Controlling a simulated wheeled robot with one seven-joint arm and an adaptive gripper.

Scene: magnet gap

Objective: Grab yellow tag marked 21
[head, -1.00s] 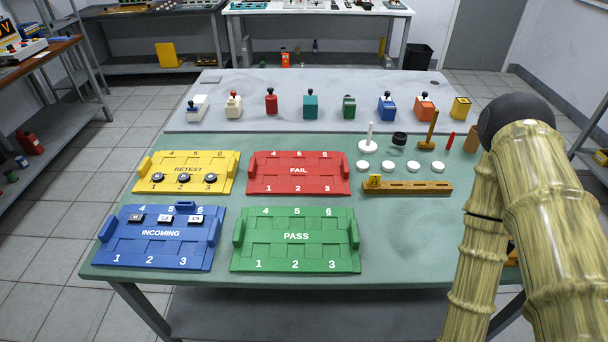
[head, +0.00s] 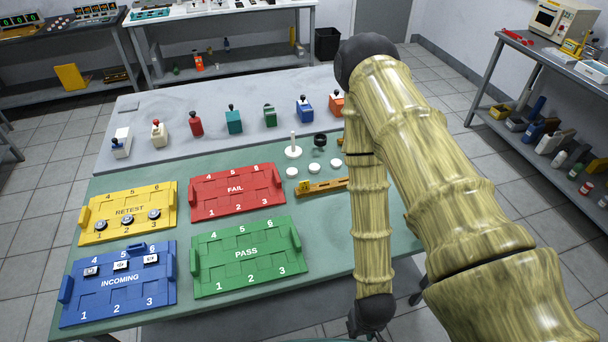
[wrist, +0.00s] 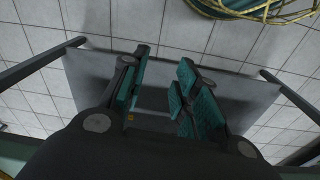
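I cannot make out a yellow tag marked 21 in either view. A small yellow piece (head: 304,187) sits at the left end of the wooden rail (head: 328,186) in the head view, and any mark on it is too small to read. My arm hides the table to the right of the rail. My gripper (wrist: 163,62) is open and empty in the wrist view, its teal-padded fingers apart. A grey shelf and the tiled floor lie beyond it.
Yellow RETEST (head: 95,215), red FAIL (head: 220,203), blue INCOMING (head: 75,300) and green PASS (head: 215,265) trays cover the left of the green table. White discs (head: 315,168) and a white post (head: 293,150) stand near the rail. Several knobbed blocks line the back.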

